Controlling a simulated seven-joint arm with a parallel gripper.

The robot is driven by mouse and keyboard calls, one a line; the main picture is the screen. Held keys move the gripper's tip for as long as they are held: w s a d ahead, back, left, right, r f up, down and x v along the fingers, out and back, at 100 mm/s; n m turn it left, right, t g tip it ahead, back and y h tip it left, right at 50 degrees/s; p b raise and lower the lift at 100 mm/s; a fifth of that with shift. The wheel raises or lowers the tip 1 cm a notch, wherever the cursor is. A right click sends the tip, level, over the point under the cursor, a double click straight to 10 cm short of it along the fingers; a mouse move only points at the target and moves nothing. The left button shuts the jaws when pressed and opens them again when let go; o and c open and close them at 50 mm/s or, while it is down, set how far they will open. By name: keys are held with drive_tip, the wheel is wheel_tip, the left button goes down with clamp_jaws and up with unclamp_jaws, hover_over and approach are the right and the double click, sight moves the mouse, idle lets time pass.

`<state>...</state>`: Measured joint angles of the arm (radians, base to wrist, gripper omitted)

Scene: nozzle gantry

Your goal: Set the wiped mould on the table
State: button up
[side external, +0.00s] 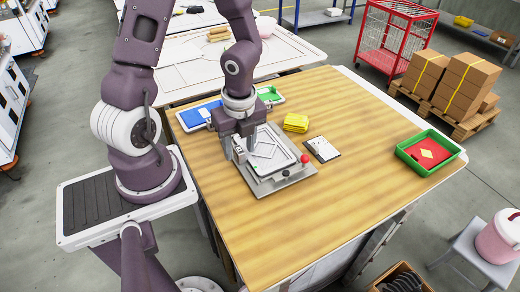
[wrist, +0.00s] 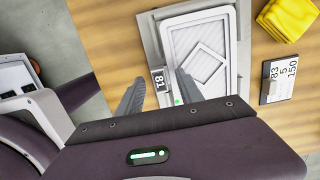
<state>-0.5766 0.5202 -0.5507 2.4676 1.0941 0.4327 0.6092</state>
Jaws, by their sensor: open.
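The mould (side external: 278,147) is a pale rectangular frame with a raised diamond outline. It lies flat on a grey base plate (side external: 285,181) on the wooden table (side external: 345,215). The wrist view shows the mould (wrist: 176,40) and a tab marked 81 (wrist: 158,80) at its near left corner. My gripper (side external: 237,158) is over the left end of the mould. In the wrist view my gripper (wrist: 159,78) is open, one finger on each side of the tab. I cannot tell whether the fingers touch it. Nothing is held.
A red knob (side external: 305,158) stands at the base plate's right corner. A folded yellow cloth (side external: 296,122) and a number card (side external: 322,149) lie nearby. A green tray (side external: 405,152) with a red piece is at the right. The front and right middle of the table are clear.

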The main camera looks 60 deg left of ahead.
clamp_jaws()
idle(1.4)
